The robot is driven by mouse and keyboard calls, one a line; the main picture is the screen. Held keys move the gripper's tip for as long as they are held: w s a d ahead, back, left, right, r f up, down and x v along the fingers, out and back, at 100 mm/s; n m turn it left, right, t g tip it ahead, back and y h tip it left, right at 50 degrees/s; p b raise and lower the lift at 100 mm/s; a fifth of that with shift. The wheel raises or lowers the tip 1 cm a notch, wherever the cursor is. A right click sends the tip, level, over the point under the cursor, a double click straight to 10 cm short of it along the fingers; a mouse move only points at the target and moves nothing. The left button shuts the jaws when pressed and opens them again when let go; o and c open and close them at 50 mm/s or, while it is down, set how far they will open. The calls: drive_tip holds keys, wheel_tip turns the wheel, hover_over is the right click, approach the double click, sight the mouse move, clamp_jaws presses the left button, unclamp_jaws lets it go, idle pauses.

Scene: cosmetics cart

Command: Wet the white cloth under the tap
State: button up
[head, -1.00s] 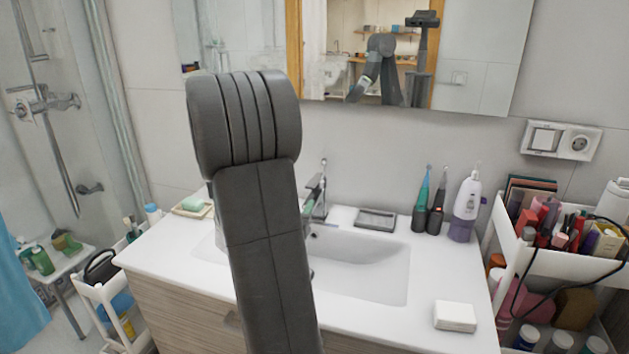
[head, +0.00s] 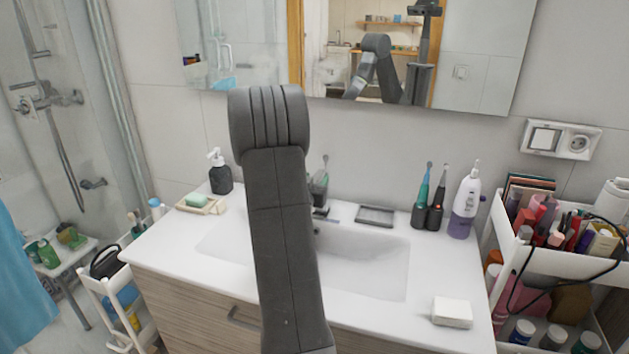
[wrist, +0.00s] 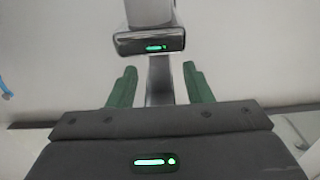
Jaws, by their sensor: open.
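A white folded block, which looks like the white cloth (head: 452,312), lies flat on the counter right of the basin, near the front edge. The tap (head: 320,185) stands at the back of the basin (head: 375,262), partly behind my arm in the head view. In the wrist view, my gripper (wrist: 160,84) has its two green fingers apart with nothing held. The shiny tap (wrist: 158,42) shows straight ahead, with its body in line with the gap between the fingers. I cannot tell whether they touch it. My arm hides the gripper in the head view.
A black soap dispenser (head: 220,172) and a soap dish (head: 201,204) stand left of the tap. A grey tray (head: 376,216), toothbrushes (head: 428,200) and a white-purple bottle (head: 465,205) stand at the back right. A full cart (head: 560,255) flanks the counter's right side.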

drive_tip(key=shift+c, duration=0.3)
clamp_jaws()
drive_tip(key=shift+r+p, duration=0.35)
drive_tip(key=shift+p, duration=0.35)
drive_tip(key=shift+g+p, duration=0.45)
drive_tip(key=shift+g, duration=0.05)
drive_tip(key=shift+o, duration=0.3)
unclamp_jaws()
